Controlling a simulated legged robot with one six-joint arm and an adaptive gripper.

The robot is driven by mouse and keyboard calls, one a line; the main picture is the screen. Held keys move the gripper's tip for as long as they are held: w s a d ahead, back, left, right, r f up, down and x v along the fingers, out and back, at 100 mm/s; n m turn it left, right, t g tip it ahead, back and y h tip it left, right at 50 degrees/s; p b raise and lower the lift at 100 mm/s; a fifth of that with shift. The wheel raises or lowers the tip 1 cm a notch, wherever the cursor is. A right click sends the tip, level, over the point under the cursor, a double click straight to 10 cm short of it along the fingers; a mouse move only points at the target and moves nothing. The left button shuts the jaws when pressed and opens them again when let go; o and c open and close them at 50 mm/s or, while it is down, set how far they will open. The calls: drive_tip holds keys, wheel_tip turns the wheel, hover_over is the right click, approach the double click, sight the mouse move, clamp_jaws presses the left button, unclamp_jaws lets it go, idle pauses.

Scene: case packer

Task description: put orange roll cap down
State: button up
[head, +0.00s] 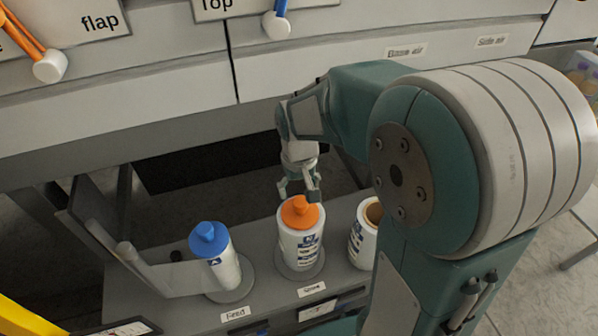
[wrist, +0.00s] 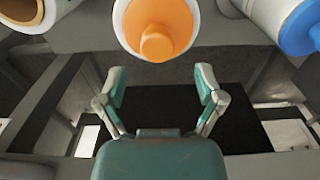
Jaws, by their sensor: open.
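The orange roll cap (head: 299,212) sits on top of the white middle roll (head: 300,246), which stands upright on a round grey base above the "Spare" label. In the wrist view the orange cap (wrist: 157,28) is at the top centre, beyond my fingertips. My gripper (head: 298,187) is just behind the cap in the head view. In the wrist view my gripper (wrist: 160,88) has its fingers spread with nothing between them. I see a gap between the fingers and the cap.
A blue-capped roll (head: 219,262) stands to the left over the "Feed" label. An uncapped roll (head: 364,246) with a brown core stands to the right, partly behind my arm. The grey machine front (head: 400,50) rises behind. A translucent guard (head: 165,274) stands at left.

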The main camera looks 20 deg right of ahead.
sight(299, 201)
wheel_tip(299, 201, up, 6)
drive_tip(key=r, duration=0.1)
drive_tip(key=s+r+t, duration=0.2)
drive_tip(key=s+r, duration=0.1)
drive_tip(key=s, duration=0.4)
drive_tip(key=s+r+t, duration=0.3)
drive_tip(key=s, duration=0.4)
drive_tip(key=shift+s+t, duration=0.15)
drive_tip(key=shift+t, duration=0.15)
drive_tip(key=shift+c, duration=0.3)
